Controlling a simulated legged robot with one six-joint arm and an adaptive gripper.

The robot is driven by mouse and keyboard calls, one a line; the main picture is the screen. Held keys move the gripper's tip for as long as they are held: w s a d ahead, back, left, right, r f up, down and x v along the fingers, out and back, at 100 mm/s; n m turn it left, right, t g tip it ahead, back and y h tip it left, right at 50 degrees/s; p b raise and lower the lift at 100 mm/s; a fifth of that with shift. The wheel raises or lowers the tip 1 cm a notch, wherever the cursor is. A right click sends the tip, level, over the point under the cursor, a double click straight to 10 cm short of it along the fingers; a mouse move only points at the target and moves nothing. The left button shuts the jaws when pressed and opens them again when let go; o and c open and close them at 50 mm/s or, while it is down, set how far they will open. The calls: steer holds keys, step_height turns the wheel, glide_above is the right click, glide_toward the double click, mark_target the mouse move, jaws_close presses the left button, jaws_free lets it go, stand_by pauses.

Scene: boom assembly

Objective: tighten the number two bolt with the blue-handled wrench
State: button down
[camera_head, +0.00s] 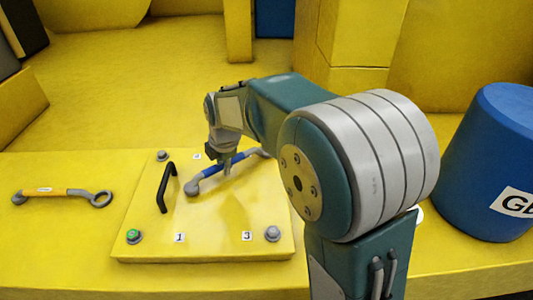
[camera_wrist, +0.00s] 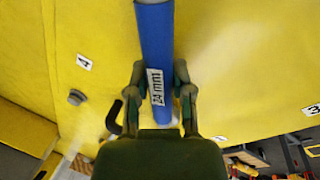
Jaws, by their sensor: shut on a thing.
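The blue-handled wrench (camera_head: 213,177) is above the yellow panel, tilted up to the right in the head view; one grey end is near the panel's middle and the other is partly behind my arm. My gripper (camera_head: 226,168) is shut on its blue handle. The wrist view shows both fingers of the gripper (camera_wrist: 160,92) on either side of the handle (camera_wrist: 155,40), which is labelled 24 mm. The number two bolt and its label are not seen; the panel's far right corner is hidden by my arm and the wrench end.
The yellow panel (camera_head: 150,208) has a black handle (camera_head: 165,188), a green-topped bolt (camera_head: 133,236) by label 1, a grey bolt (camera_head: 272,233) by label 3 and another at far left (camera_head: 161,155). An orange-handled wrench (camera_head: 65,192) lies left. A blue barrel (camera_head: 490,160) stands right.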

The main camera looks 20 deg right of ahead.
steer(key=shift+w, duration=0.2)
stand_by(0.3)
steer(key=shift+w+a+m, duration=0.1)
steer(key=shift+w+m, duration=0.2)
steer(key=shift+m, duration=0.1)
steer(key=shift+w+a+m, duration=0.1)
steer(key=shift+w+m, duration=0.3)
steer(key=shift+w, duration=0.05)
steer(key=shift+w, duration=0.1)
steer(key=shift+w+r+m+h, duration=0.1)
steer(key=shift+w+m+h, duration=0.2)
steer(key=shift+w, duration=0.05)
steer(key=shift+w+a, duration=0.1)
stand_by(0.5)
steer(key=shift+w+m, duration=0.35)
steer(key=shift+m, duration=0.05)
